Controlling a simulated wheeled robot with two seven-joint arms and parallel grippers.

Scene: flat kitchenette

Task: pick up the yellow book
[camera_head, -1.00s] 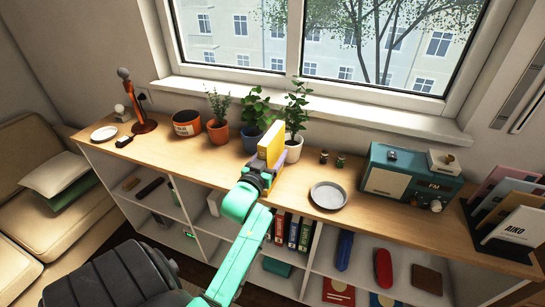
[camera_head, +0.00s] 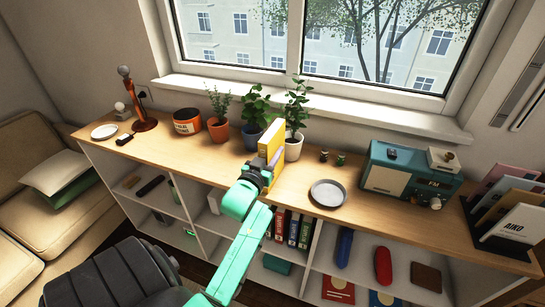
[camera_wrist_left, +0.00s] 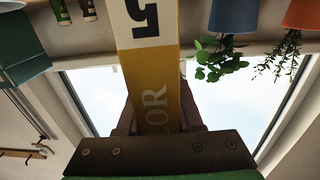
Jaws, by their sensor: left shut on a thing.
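The yellow book (camera_head: 270,140) stands upright at the shelf top's front, in front of the potted plants. My left gripper (camera_head: 266,163) is shut on the book; the arm reaches it from below in the head view. In the left wrist view the book's yellow and white spine (camera_wrist_left: 155,60) runs down between my left fingers (camera_wrist_left: 160,122). Its spine shows a large 5 and letters partly hidden by the gripper. I cannot tell whether its lower edge touches the shelf. My right gripper is not in view.
Potted plants (camera_head: 295,143) stand close behind the book. Bare wood (camera_head: 225,157) lies left of the book.

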